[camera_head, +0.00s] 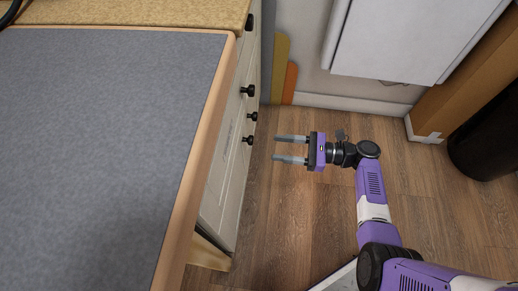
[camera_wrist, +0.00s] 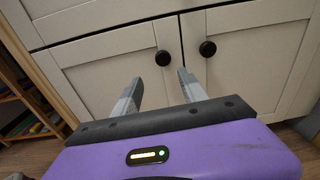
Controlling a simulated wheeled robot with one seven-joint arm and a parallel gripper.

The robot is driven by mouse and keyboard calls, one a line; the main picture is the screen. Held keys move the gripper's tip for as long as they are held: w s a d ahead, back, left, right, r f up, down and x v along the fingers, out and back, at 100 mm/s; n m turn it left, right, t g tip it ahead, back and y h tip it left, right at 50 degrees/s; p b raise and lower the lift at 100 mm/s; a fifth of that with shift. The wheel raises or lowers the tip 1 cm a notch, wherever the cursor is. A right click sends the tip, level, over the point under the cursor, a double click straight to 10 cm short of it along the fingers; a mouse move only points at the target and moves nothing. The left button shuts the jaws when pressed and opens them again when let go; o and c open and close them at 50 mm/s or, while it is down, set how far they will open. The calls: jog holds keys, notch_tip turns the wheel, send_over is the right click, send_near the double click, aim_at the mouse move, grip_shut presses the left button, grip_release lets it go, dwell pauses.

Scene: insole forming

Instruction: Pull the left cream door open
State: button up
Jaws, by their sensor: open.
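The left cream door (camera_wrist: 110,75) is shut, with a round black knob (camera_wrist: 163,58) near its inner edge. In the head view the cream door front (camera_head: 232,180) is seen at a steep angle, with its knob (camera_head: 247,139) sticking out. My gripper (camera_head: 275,148) is open and empty, its two grey fingers pointing at the cabinet, a short gap from the knob. In the wrist view my gripper (camera_wrist: 160,79) has the left knob between and beyond its fingertips, not touching. The door's lower part is hidden behind my gripper.
The right cream door (camera_wrist: 255,65) with its own black knob (camera_wrist: 207,48) is shut beside it. A grey-topped table (camera_head: 100,130) with a wooden edge stands left, close to the cabinet. A wooden shelf (camera_wrist: 22,95) is at the wrist view's left. Wood floor (camera_head: 285,220) around my gripper is clear.

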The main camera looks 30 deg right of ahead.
jog(key=r+b+x, duration=0.1)
jog(key=b+x, duration=0.1)
jog(key=x, duration=0.5)
jog(key=shift+w+d+r+y+b, duration=0.2)
jog(key=shift+w+y+b, duration=0.15)
jog(key=shift+w+y, duration=0.1)
jog(key=shift+c, duration=0.4)
grip_shut()
dwell(0.8)
